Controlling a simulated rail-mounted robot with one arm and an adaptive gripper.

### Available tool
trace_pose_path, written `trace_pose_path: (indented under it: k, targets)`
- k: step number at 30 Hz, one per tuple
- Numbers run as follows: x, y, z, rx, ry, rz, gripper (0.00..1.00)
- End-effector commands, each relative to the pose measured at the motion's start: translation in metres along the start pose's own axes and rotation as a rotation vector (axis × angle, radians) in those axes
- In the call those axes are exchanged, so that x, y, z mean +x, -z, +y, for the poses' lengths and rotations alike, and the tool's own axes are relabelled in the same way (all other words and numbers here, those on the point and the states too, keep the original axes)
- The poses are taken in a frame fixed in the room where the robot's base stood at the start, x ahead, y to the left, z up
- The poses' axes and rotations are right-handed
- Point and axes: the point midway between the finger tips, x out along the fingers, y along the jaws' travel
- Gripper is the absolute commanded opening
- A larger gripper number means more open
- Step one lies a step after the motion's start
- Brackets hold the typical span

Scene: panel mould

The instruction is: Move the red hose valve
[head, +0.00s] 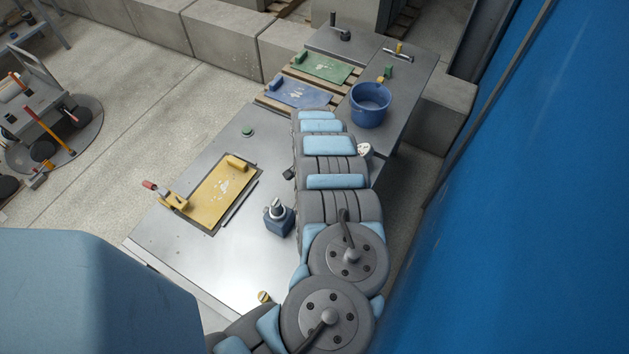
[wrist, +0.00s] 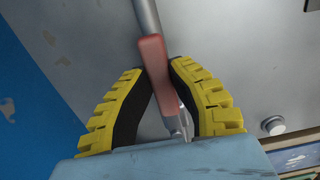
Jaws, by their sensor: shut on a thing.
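In the wrist view my gripper (wrist: 162,66) has two yellow ribbed fingers with black inner pads. They are closed on both sides of a red part, which I take as the red hose valve (wrist: 157,76). A grey tube (wrist: 145,17) runs from its far end to the top of the picture. A bare metal piece shows beyond its near end, between the fingers. In the head view my arm covers the gripper, and I cannot make out the valve there.
In the head view a yellow panel (head: 208,206) lies on the grey metal table (head: 165,255), with a red-handled clamp (head: 163,194) at its left. A blue bucket (head: 370,105) and green and blue panels are behind.

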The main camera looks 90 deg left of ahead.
Motion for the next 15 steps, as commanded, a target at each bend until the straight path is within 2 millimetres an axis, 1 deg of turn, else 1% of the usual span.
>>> trace_pose_path:
  k: [12,13,14,15]
  targets:
    - [0.0008,0.0001,0.0005,-0.007,-0.002,0.0,0.0]
    - [0.0008,0.0002,0.0005,-0.007,-0.002,0.0,0.27]
    - [0.0008,0.0002,0.0005,-0.007,-0.002,0.001,0.35]
    - [0.0007,0.0002,0.0003,-0.007,-0.002,0.001,0.47]
